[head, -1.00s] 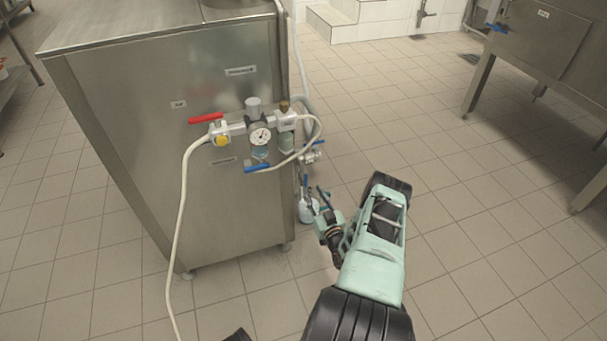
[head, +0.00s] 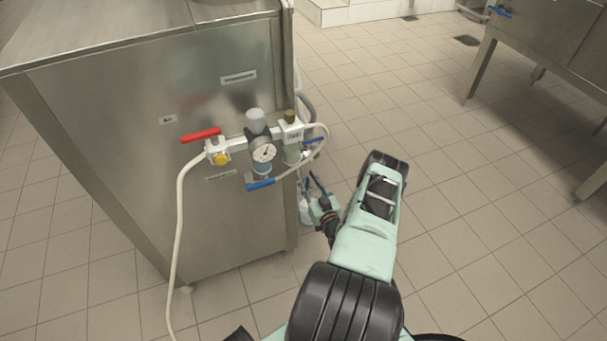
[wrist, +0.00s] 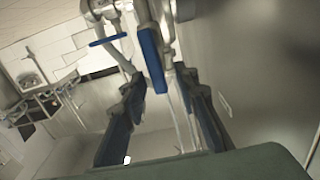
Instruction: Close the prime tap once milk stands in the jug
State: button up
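In the wrist view a long blue lever (wrist: 152,62) hangs from white pipework just ahead of my fingertips. A second blue lever (wrist: 107,40) lies left of it. My gripper (wrist: 163,92) is open, its dark fingers apart, with the near lever's lower end around the gap; contact is unclear. In the head view my gripper is partly hidden by my arm.
The steel machine (head: 100,110) fills the left. On its front are a red lever (head: 201,135), a gauge (head: 264,152), and another blue lever (head: 261,184). A white hose (head: 180,230) hangs to the floor. Open tiled floor (head: 480,240) lies right; a steel table (head: 550,40) stands beyond.

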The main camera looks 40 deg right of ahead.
jog(key=shift+w, duration=0.1)
jog(key=shift+c, duration=0.6)
grip_shut()
jog(key=shift+d, duration=0.1)
jog(key=s+d+f+m, duration=0.1)
jog(key=d+f+m, duration=0.3)
jog(key=m, duration=1.3)
jog(key=shift+f+m, duration=0.25)
jog(key=shift+m, duration=0.15)
